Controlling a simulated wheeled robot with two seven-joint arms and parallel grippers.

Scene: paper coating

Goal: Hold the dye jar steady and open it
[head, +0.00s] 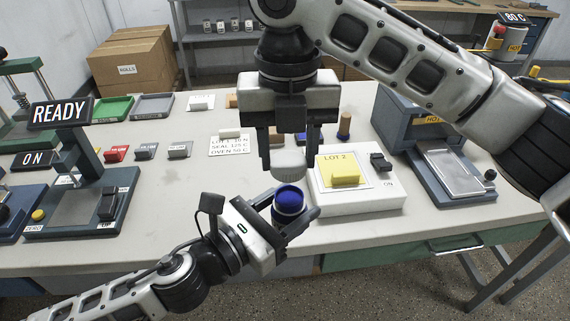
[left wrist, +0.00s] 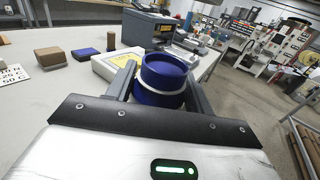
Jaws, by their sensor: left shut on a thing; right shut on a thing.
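The dye jar (head: 288,203) is dark blue with a pale band, upright at the table's front edge, its top uncovered and blue inside. It also shows in the left wrist view (left wrist: 163,85), between two grey fingers. My left gripper (head: 292,212) is shut around the jar's body from the front left. My right gripper (head: 287,160) points down above the jar and is shut on a pale grey round lid (head: 288,164). The lid is apart from the jar, just above and behind its rim in the head view. The jar's underside is hidden by my left gripper.
A white scale-like block (head: 358,205) with a yellow LOT 2 sheet (head: 343,165) stands close to the right of the jar. A grey press-like machine (head: 440,160) is farther right. A READY station (head: 85,205) stands left. The table between is mostly clear.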

